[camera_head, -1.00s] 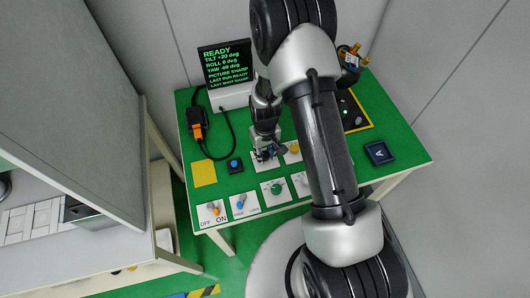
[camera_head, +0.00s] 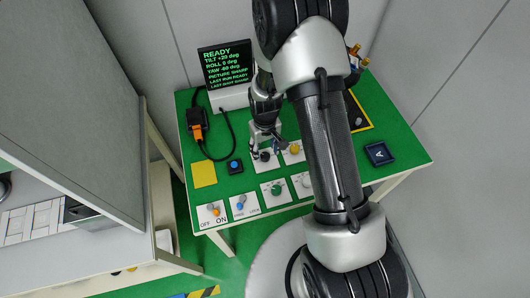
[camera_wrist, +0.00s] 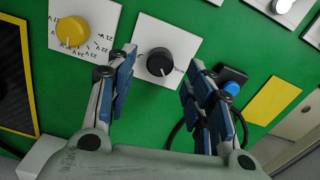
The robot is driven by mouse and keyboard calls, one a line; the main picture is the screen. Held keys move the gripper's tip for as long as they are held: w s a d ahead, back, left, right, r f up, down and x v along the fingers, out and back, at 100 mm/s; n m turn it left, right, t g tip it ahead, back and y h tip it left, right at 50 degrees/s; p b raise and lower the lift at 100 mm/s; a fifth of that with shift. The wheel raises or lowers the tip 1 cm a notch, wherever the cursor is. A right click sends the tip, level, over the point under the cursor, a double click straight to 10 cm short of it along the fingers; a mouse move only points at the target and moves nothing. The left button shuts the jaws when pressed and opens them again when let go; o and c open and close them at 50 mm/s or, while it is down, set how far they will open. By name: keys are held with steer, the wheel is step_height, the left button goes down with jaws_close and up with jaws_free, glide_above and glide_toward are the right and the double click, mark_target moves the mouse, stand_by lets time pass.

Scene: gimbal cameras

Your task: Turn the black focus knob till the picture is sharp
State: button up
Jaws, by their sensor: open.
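The black focus knob (camera_wrist: 160,62) sits on a white plate (camera_wrist: 150,33) in the wrist view, seen between my open fingers and apart from both. In the head view the knob (camera_head: 265,155) shows just below my gripper (camera_head: 264,143). My gripper (camera_wrist: 160,85) is open and empty, with blue-padded fingers to either side of the knob's place in the picture. The screen (camera_head: 226,66) on the table's back edge reads READY, TILT +20 deg, ROLL 0 deg, YAW -60 deg and PICTURE SHARP, with smaller lines below.
A yellow knob (camera_wrist: 72,28) on a white plate stands beside the black one. A blue button (camera_wrist: 232,88) and a yellow square (camera_wrist: 272,100) lie on the other side.

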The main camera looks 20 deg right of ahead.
mark_target(265, 155)
step_height(265, 155, up, 9)
steer(key=shift+f, duration=0.15)
stand_by(1.8)
